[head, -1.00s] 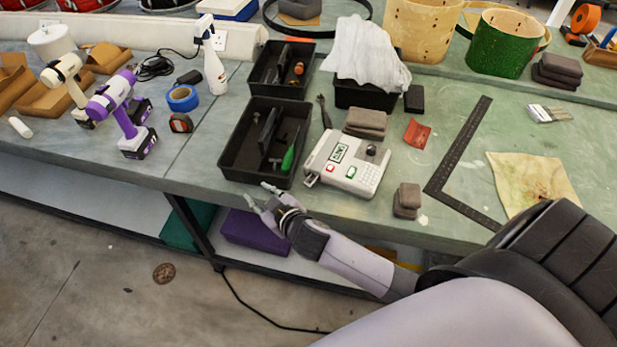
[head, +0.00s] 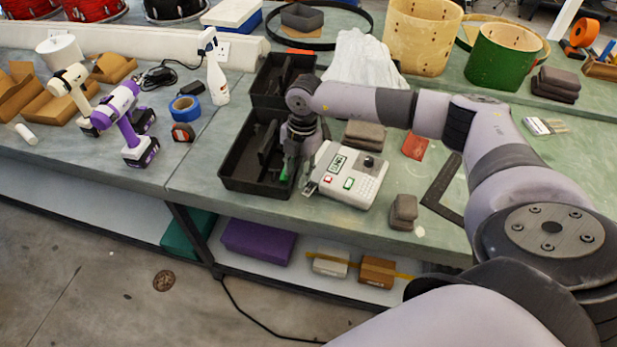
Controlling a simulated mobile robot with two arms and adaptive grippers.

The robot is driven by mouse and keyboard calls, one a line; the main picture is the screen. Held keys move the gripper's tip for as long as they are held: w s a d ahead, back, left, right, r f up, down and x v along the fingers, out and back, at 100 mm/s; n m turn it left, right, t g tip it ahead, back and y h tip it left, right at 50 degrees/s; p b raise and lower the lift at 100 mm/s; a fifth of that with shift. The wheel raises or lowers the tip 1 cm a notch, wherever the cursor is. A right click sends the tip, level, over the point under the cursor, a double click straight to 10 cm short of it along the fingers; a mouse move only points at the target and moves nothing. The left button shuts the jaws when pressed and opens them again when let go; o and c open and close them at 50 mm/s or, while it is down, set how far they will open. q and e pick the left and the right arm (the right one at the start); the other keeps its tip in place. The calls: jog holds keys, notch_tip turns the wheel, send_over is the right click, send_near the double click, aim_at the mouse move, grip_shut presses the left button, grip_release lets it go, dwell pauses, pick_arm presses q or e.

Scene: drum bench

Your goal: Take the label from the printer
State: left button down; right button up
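The label printer (head: 366,178) is a white box with a small display, a red button, a green button and a dark knob, lying on the green bench. Its left end faces my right gripper (head: 298,180). That gripper points down beside this end, over the right edge of the black tray; its fingers look apart, with nothing visible between them. I cannot make out a label at the printer's outlet, which the fingers partly cover. My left gripper is not in view.
The black tray (head: 233,183) with tools stands left of the printer. Grey blocks (head: 403,211) sit at its front right, and more grey pads (head: 365,134) behind it. A red sheet (head: 415,146) and a black square ruler (head: 437,197) lie to the right.

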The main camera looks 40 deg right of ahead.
aim_at(308, 191)
jog(key=shift+m+h, duration=0.3)
jog(key=shift+h, duration=0.4)
jog(key=shift+d+f+b, duration=0.55)
jog(key=shift+f+b, duration=0.65)
jog(key=shift+f, duration=0.3)
jog(key=shift+d+f+b, duration=0.6)
jog(key=shift+f+b, duration=0.6)
jog(key=shift+f, duration=0.35)
jog(key=shift+d+f+b, duration=0.55)
jog(key=shift+f+b, duration=0.65)
jog(key=shift+f, duration=0.3)
jog(key=c, duration=0.6)
